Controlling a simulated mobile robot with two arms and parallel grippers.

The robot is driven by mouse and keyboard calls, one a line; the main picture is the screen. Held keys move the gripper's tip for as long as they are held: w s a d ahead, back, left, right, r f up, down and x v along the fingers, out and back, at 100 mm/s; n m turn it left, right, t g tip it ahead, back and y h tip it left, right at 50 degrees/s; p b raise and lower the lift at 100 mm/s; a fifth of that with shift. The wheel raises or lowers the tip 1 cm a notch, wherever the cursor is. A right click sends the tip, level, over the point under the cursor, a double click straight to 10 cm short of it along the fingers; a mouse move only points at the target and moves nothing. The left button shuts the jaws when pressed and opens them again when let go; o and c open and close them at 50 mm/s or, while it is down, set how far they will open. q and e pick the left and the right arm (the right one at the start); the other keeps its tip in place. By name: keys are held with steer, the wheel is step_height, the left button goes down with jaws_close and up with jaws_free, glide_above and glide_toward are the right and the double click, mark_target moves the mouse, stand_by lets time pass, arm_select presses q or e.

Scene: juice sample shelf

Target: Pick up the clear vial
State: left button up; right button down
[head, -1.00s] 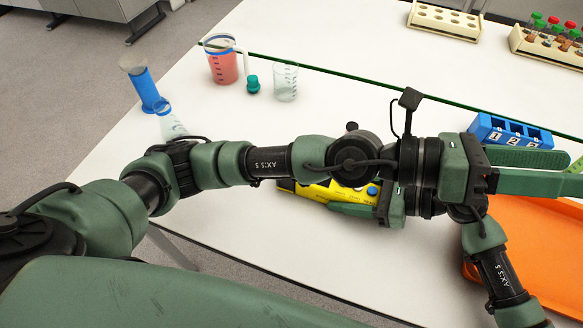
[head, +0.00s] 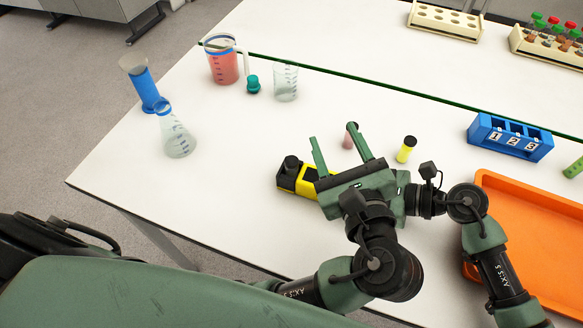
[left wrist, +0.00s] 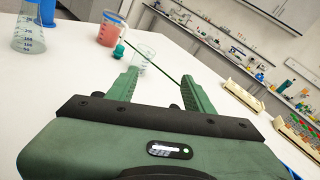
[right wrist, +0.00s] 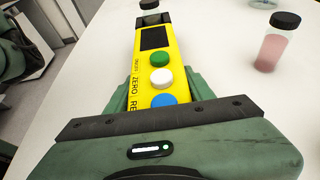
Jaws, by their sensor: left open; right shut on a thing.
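A small black-capped vial (right wrist: 150,16) shows at the far end of the yellow meter (right wrist: 160,65) in the right wrist view. Its body looks clear but is mostly cut off. In the head view a dark cap (head: 291,162) shows at the meter's left end (head: 308,182); I cannot tell whether the vial is in the meter or behind it. My right gripper (right wrist: 157,85) is shut on the meter and is largely hidden in the head view. My left gripper (head: 333,134) is open and empty above the table, right of that cap. Its spread fingers show in the left wrist view (left wrist: 160,74).
A pink vial (head: 348,140) stands just beyond my left fingers, and a yellow vial (head: 405,152) to its right. A flask (head: 177,138), a beaker (head: 285,84) and a red-filled jug (head: 223,67) stand back left. A numbered blue rack (head: 510,137) and orange tray (head: 490,182) are right.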

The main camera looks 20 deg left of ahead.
mark_target(289, 159)
arm_select(q)
steer(key=s+a+f+m+g, duration=0.1)
steer(key=s+a+f+g, duration=0.25)
steer(key=s+f, duration=0.2)
steer(key=shift+g+y, duration=0.3)
steer(key=shift+g, duration=0.25)
steer(key=x, duration=0.5)
steer(key=shift+w+d+f, duration=0.2)
steer(key=shift+w+f, duration=0.1)
steer(key=shift+f, duration=0.05)
steer(key=shift+x, duration=3.1)
steer(key=shift+s+d+f, duration=0.1)
jaws_close()
